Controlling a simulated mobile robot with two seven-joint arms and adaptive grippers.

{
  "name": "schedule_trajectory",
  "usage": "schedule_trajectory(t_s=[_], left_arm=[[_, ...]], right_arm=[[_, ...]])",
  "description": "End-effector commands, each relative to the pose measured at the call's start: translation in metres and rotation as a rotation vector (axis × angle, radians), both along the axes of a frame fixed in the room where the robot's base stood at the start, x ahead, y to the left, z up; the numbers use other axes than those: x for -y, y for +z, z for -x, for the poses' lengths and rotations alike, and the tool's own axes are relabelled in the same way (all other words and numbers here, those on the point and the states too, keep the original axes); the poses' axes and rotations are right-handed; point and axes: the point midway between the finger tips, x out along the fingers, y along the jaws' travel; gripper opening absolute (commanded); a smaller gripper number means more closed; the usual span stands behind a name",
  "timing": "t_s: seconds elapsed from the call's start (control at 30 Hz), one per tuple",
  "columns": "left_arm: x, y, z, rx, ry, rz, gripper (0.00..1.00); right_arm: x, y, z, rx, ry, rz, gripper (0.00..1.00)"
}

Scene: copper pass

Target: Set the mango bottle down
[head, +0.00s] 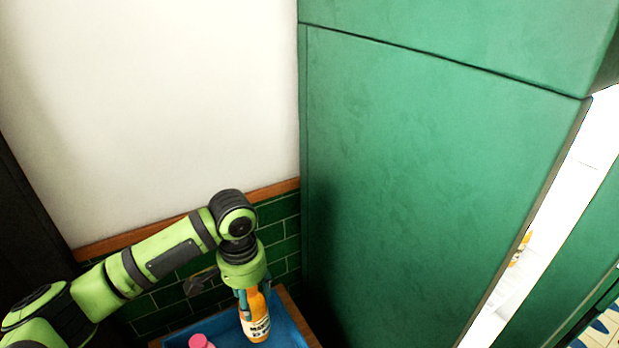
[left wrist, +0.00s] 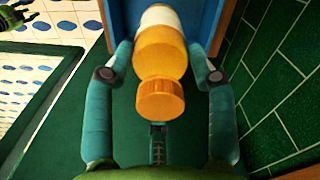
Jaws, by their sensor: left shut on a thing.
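The mango bottle (head: 257,322) is orange with a pale label and an orange cap. It looks upright in the head view, at the blue tray (head: 285,322). My left gripper (head: 252,297) is shut on it from above, near its upper part. In the left wrist view the bottle (left wrist: 160,50) shows cap-first between the two teal fingers of my left gripper (left wrist: 162,62). I cannot tell whether its base touches the tray floor, as the base is hard to see.
A pink-capped item (head: 200,341) stands in the tray left of the bottle. A large green cabinet (head: 430,180) rises close on the right. A green tiled wall (head: 170,292) is behind the tray, with a wooden rail above.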

Motion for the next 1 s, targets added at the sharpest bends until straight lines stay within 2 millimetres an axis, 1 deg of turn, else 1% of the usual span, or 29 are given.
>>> schedule_trajectory(t_s=[0.03, 0.2, 0.33, 0.47, 0.63, 1.0], left_arm=[[-0.004, 0.011, 0.005, 0.008, 0.04, 0.004, 0.0], [-0.018, 0.041, 0.037, 0.008, 0.222, 0.011, 0.0], [-0.027, 0.058, 0.062, 0.003, 0.342, 0.005, 0.0], [-0.033, 0.068, 0.078, 0.002, 0.419, -0.003, 0.0], [-0.036, 0.071, 0.086, -0.002, 0.452, -0.007, 0.0], [-0.036, 0.071, 0.085, -0.001, 0.453, -0.008, 0.0]], right_arm=[[0.0, 0.0, 0.0, -0.001, 0.0, 0.0, 0.4], [0.001, 0.0, 0.001, -0.002, -0.001, 0.001, 0.4], [0.001, 0.0, 0.001, -0.002, -0.001, 0.001, 0.4], [0.001, 0.0, 0.001, -0.003, -0.001, 0.001, 0.4], [0.0, 0.0, 0.001, -0.003, -0.002, 0.0, 0.4], [0.0, 0.0, 0.002, -0.003, -0.001, 0.001, 0.4]])
